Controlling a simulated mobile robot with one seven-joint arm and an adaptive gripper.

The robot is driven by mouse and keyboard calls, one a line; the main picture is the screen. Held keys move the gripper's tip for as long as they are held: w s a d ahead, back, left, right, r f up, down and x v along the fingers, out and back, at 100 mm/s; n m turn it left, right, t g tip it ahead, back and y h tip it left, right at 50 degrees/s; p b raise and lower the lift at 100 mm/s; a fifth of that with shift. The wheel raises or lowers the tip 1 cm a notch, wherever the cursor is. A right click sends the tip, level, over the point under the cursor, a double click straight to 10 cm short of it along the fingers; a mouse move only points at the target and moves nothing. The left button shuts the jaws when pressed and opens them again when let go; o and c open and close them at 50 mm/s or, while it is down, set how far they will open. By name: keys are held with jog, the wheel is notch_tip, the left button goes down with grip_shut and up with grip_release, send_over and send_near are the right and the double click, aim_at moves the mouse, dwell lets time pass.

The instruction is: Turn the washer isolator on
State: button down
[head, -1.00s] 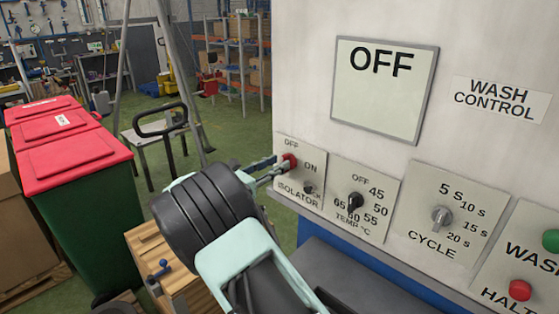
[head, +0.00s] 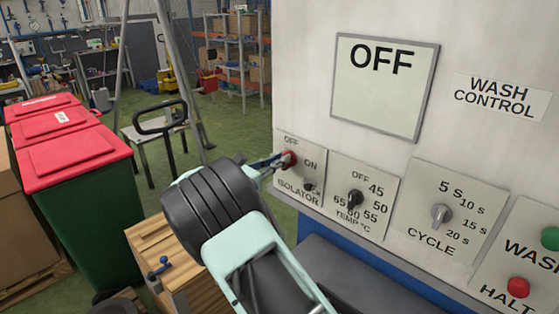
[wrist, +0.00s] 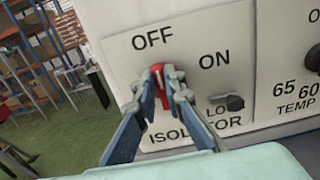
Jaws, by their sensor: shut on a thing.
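The isolator plate (head: 312,182) is at the left end of the white wash control panel, with OFF and ON labels and a small dark knob (head: 309,187) at its lower right. The red isolator handle (head: 290,158) also shows in the wrist view (wrist: 157,73), its top near the OFF label. My gripper (wrist: 167,88) is shut on the red handle, with one blue finger on each side; the fingers hide much of it. The gripper also shows in the head view (head: 277,163). The display (head: 380,95) reads OFF.
Right of the isolator are the temperature dial (head: 355,200), the cycle dial (head: 441,215), a green button (head: 551,239) and a red button (head: 518,288). A wooden crate (head: 175,255) stands below my arm. Red-lidded bins (head: 75,155) stand at the left.

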jog(key=shift+f+b, duration=0.1)
jog(key=shift+b, duration=0.3)
jog(key=m+b, duration=0.5)
jog(key=b, duration=0.3)
jog(key=f+m+b, duration=0.1)
jog(key=m+b, duration=0.5)
jog(key=b, duration=0.2)
jog(key=s+d+m+b, duration=0.1)
jog(key=m+b, duration=0.5)
jog(key=b, duration=0.3)
jog(key=shift+d+f, duration=0.1)
jog(key=shift+f, duration=0.25)
jog(key=shift+r+m+b, duration=0.1)
jog(key=shift+m+b, duration=0.25)
jog(key=shift+m, duration=0.15)
jog(key=c, duration=2)
grip_release()
jog(key=shift+r, duration=0.1)
